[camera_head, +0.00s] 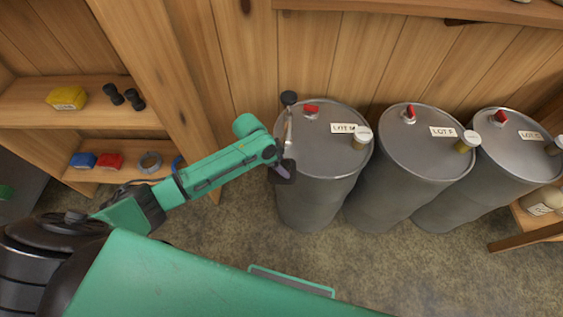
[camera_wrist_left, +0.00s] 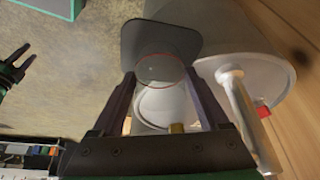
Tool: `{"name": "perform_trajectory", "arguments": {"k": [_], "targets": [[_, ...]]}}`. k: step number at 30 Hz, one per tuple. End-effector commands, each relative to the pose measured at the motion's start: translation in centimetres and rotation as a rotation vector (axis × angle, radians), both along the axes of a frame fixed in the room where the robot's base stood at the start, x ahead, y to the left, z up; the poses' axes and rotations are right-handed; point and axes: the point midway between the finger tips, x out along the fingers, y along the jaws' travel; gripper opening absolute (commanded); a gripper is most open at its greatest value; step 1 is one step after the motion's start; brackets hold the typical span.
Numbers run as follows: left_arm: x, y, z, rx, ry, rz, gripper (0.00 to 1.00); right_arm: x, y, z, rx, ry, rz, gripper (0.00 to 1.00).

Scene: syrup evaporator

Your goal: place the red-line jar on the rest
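My left gripper (camera_head: 284,160) is beside the front left of the nearest drum. In the left wrist view its two fingers (camera_wrist_left: 163,85) stand either side of a clear jar (camera_wrist_left: 160,70) with a thin red line around it, and seem closed on its sides. A dark, flat, rounded plate (camera_wrist_left: 158,36), which looks like the rest, shows behind the jar; it also shows in the head view (camera_head: 289,165). I cannot tell whether jar and plate touch.
Three grey drums stand in a row: LOT M (camera_head: 325,160), LOT F (camera_head: 430,150) and another (camera_head: 515,150), each with a red valve on top. A post with a black knob (camera_head: 289,98) rises beside the first. Shelves (camera_head: 95,117) with small items stand left. The floor in front is clear.

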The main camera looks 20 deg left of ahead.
Motion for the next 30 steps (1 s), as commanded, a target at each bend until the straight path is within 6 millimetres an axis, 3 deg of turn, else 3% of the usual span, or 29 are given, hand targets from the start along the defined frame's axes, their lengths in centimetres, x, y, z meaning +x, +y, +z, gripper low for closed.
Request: {"name": "perform_trajectory", "arguments": {"k": [11, 16, 24, 30], "targets": [[0.0, 0.0, 0.7, 0.000, -0.001, 0.000, 1.00, 0.0, 0.0, 0.3, 0.000, 0.001, -0.001, 0.50], [-0.3, 0.8, 3.4, 0.000, -0.003, 0.001, 1.00, 0.0, 0.0, 0.7, 0.000, 0.000, -0.001, 0.50], [-2.0, 3.2, 10.2, 0.003, -0.002, -0.001, 1.00, -0.1, 0.1, 0.9, 0.002, 0.000, 0.000, 0.50], [-2.5, 3.9, 12.3, 0.000, 0.000, 0.000, 1.00, -0.1, 0.3, 0.9, 0.004, 0.001, -0.001, 0.50]]}}
